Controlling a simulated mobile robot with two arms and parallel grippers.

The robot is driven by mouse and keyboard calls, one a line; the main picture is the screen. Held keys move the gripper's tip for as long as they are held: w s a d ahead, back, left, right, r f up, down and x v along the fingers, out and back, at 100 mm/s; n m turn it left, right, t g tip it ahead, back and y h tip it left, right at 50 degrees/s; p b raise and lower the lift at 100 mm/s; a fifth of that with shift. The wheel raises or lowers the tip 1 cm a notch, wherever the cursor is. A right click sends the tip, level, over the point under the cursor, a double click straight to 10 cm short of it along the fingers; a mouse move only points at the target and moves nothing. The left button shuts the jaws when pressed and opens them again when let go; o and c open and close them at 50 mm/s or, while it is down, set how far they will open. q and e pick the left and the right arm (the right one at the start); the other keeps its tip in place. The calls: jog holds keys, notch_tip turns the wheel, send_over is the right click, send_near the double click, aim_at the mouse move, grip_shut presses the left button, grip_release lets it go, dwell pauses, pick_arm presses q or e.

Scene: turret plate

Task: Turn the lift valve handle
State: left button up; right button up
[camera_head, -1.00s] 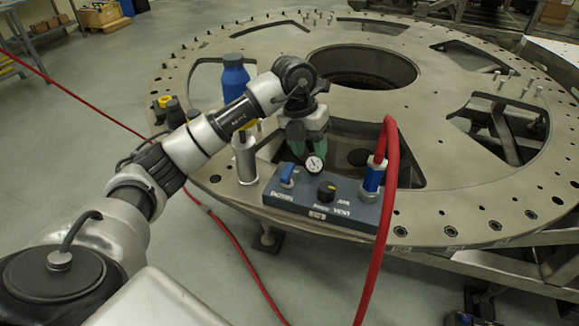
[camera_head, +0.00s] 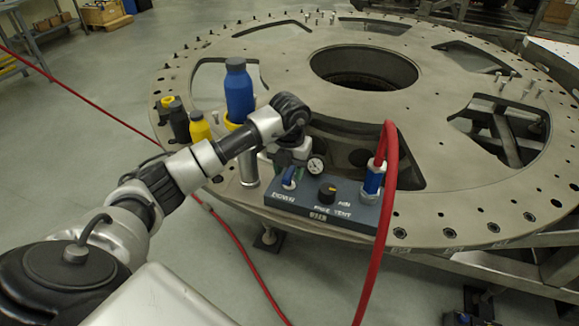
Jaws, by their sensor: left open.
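A dark grey-blue control box (camera_head: 335,215) sits on the near edge of the round plate. I cannot tell for sure which one is the lift valve handle. My right gripper is not in view.
A pressure gauge (camera_head: 315,166) stands close to the gripper's right. A red hose (camera_head: 388,220) rises from a blue fitting on the box. Blue (camera_head: 238,92) and yellow (camera_head: 199,126) bottles stand on the plate (camera_head: 455,190) to the left. The plate is clear right of the box.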

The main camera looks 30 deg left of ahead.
pick_arm(q)
grip_shut()
dwell(0.3)
